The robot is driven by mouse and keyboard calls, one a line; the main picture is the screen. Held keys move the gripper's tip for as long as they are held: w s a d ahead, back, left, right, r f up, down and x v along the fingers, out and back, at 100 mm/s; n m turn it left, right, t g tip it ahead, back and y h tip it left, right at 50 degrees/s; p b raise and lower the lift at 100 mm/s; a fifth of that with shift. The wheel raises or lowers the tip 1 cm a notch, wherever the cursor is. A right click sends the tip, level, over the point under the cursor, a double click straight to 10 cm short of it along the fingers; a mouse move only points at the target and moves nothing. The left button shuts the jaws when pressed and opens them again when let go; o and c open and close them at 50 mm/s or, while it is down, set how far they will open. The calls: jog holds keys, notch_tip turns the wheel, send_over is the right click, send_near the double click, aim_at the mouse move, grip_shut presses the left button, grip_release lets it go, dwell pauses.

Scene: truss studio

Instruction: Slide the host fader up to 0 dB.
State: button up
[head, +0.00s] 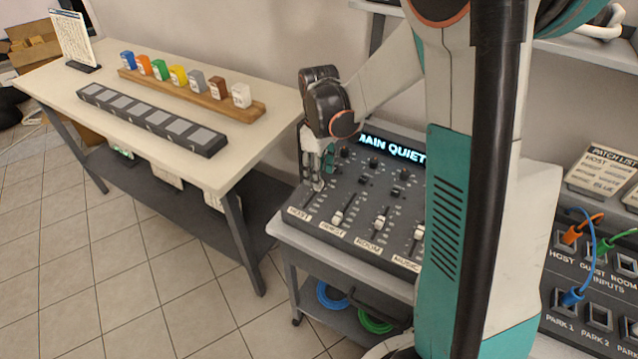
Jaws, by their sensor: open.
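The dark mixing console (352,190) stands on a grey cart in the middle of the head view. Its lit screen (392,148) reads "MAIN QUIET". The label "HOST" (300,213) marks the leftmost channel at the front edge. My gripper (316,183) points down over the host channel, with its open fingers at or just above the panel. The fingers cover most of the host slot, so I cannot make out the host fader's height or whether the fingers touch it.
The guest fader (338,217), room fader (380,223) and music fader (419,232) sit close to the right. A table (262,100) with colored blocks stands left. A patch panel (590,275) with cables is at right. Tiled floor at lower left is clear.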

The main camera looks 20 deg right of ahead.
jog(key=shift+f+b, duration=0.45)
jog(key=shift+f, duration=1.25)
grip_shut()
jog(key=shift+w+d, duration=0.15)
jog(key=shift+d, duration=0.1)
grip_release()
jog(key=shift+r, duration=0.1)
notch_tip(320, 180, up, 12)
